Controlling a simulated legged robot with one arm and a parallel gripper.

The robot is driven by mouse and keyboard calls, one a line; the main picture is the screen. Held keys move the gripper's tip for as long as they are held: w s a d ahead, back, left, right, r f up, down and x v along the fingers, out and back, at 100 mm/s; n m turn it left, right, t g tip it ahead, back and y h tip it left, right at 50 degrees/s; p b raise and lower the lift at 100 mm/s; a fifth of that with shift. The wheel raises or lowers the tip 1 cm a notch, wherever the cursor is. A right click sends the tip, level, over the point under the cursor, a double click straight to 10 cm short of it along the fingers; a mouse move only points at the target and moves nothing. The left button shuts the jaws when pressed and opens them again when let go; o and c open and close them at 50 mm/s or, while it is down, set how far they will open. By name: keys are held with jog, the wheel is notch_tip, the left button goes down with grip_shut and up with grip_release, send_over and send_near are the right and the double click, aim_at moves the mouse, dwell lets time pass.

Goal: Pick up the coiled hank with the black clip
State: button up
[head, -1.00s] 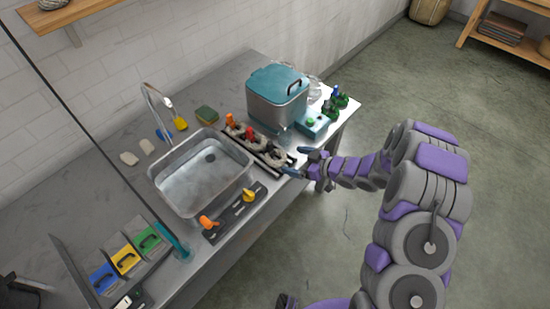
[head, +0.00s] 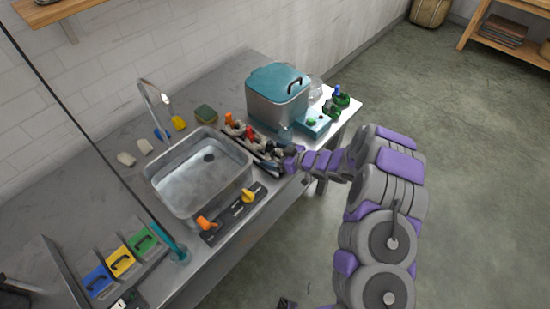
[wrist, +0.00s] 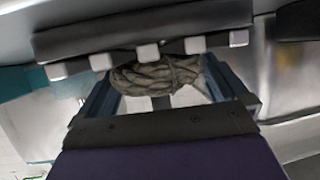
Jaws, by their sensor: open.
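A dark rack (head: 262,163) beside the sink holds coiled wool hanks. One hank has an orange clip (head: 229,118) and another has a red clip (head: 249,133). My gripper (head: 273,162) is over the near right end of the rack and largely covers the hank there. In the wrist view, a grey-brown coiled hank (wrist: 155,76) shows between the two blue fingers of my open gripper (wrist: 163,90). Its clip cannot be made out clearly there, and I cannot tell whether the fingers touch the wool.
The metal sink (head: 195,180) lies left of the rack. A steel container with a teal lid (head: 277,80) stands close behind it. A dark strip with orange and yellow knobs (head: 234,212) lies in front. Open floor (head: 460,200) is at right.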

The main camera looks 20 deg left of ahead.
jog(key=shift+a+f, duration=0.1)
jog(key=shift+a, duration=0.1)
jog(key=shift+c, duration=0.2)
jog(key=shift+d, duration=0.1)
jog(key=c, duration=0.6)
